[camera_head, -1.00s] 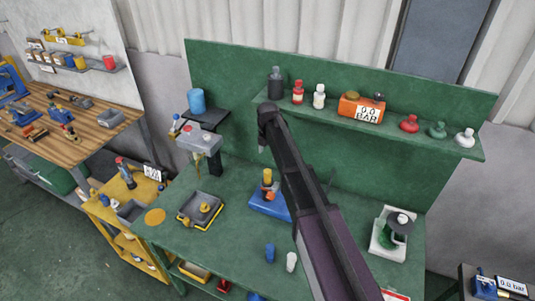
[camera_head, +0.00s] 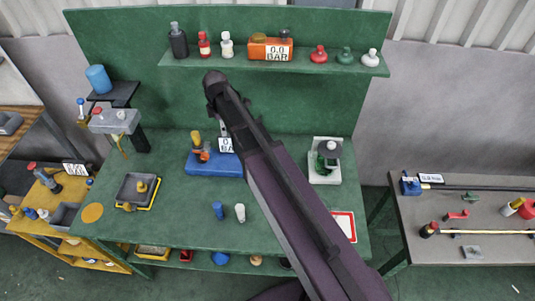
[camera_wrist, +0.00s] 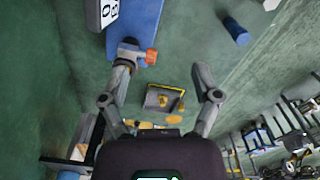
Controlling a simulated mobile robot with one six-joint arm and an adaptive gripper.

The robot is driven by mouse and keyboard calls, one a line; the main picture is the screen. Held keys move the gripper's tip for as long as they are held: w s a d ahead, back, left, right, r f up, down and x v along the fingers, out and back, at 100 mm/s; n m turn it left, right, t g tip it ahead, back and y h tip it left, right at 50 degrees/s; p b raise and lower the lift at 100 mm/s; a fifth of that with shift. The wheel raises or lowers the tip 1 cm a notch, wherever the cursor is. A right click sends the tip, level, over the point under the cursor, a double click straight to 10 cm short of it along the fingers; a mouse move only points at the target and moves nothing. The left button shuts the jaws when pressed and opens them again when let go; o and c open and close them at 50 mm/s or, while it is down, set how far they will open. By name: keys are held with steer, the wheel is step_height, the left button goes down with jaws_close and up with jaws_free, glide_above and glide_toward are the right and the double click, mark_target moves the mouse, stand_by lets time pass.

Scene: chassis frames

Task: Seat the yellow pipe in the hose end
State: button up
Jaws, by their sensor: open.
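A thin yellow pipe (camera_head: 485,233) lies along the grey bench at the right of the head view, with a dark red piece (camera_head: 430,229) at its left end. I cannot tell for sure which part is the hose end; a long black rod or hose (camera_head: 480,188) runs from a small blue block (camera_head: 410,186) on the same bench. My gripper (camera_wrist: 160,97) is open and empty in the wrist view, its two fingers wide apart above the green table. It is far left of the yellow pipe. In the head view my arm mostly hides it.
The green table (camera_head: 290,215) holds a blue base with an orange fitting (camera_head: 213,162), a dark tray (camera_head: 138,190), a blue cylinder (camera_head: 217,210) and a white device (camera_head: 325,165). A shelf (camera_head: 270,60) with bottles stands behind. A gap separates the table from the grey bench (camera_head: 440,205).

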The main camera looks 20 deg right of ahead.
steer(key=s+d+m, duration=0.6)
steer(key=s+m, duration=0.2)
steer(key=s+d+m, duration=0.5)
steer(key=s+m, duration=0.3)
steer(key=m, duration=0.1)
steer(key=shift+s+d+m, duration=0.3)
steer(key=shift+s+d, duration=0.05)
steer(key=shift+s, duration=0.05)
step_height(320, 180, down, 14)
steer(key=b, duration=1.3)
steer(key=shift+r+b, duration=0.2)
steer(key=shift+b, duration=0.1)
stand_by(0.5)
